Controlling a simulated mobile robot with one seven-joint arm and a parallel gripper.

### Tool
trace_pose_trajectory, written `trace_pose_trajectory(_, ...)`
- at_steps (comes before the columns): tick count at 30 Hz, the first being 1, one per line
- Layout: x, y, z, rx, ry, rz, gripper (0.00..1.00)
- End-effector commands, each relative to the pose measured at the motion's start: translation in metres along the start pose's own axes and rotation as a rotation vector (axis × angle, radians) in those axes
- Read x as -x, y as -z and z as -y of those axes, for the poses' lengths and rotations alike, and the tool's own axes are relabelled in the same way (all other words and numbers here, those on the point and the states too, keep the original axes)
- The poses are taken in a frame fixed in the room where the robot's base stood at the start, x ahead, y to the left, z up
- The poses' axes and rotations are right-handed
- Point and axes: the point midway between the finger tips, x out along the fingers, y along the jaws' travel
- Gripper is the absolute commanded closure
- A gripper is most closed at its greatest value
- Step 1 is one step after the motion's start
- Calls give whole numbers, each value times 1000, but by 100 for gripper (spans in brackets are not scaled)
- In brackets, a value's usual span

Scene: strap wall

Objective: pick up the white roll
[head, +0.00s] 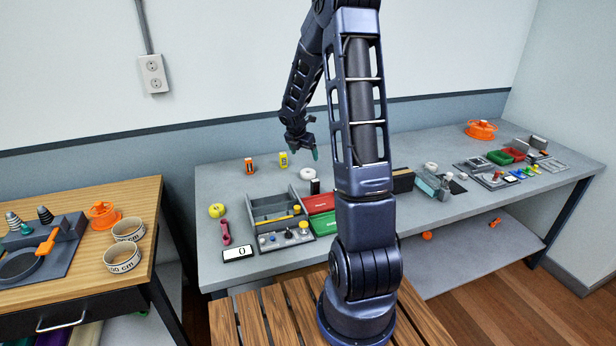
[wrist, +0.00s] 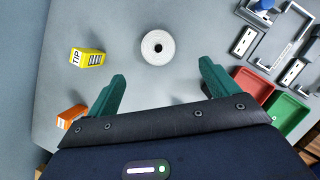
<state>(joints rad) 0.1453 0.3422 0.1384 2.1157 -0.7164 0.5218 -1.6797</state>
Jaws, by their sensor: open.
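The white roll (wrist: 145,47) stands on the grey bench in the wrist view, a short ring with a dark central hole. It lies ahead of and between the teal fingertips, with visible space around it. My gripper (wrist: 162,72) is open and empty, its fingers wide apart. In the head view my gripper (head: 312,150) hangs above the bench near the back wall. A white roll (head: 307,174) is below it there, partly beside my arm. Another white ring (head: 430,166) lies farther right. I cannot measure the gripper's height above the roll.
A yellow TIP box (wrist: 88,57) stands left of the roll and an orange box (wrist: 73,117) is near the left finger. A red tray (wrist: 254,84) and a green tray (wrist: 290,110) lie right of the right finger. The bench directly around the roll is clear.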

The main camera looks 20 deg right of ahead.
Motion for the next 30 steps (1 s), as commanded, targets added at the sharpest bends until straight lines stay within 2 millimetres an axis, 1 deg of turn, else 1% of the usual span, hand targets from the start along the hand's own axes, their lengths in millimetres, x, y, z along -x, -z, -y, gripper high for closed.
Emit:
trace_pose_trajectory(1, -5, 0, -2, 18, 1, -2, 13)
trace_pose_trajectory(8, -20, 1, -4, 40, 0, -4, 13)
trace_pose_trajectory(15, -51, 1, -3, 39, 1, -4, 13)
trace_pose_trajectory(18, -61, 1, -3, 39, 0, -4, 13)
trace_pose_trajectory(25, -73, 2, -4, 38, 1, -3, 13)
trace_pose_trajectory(30, -93, 6, -6, 39, 1, -4, 13)
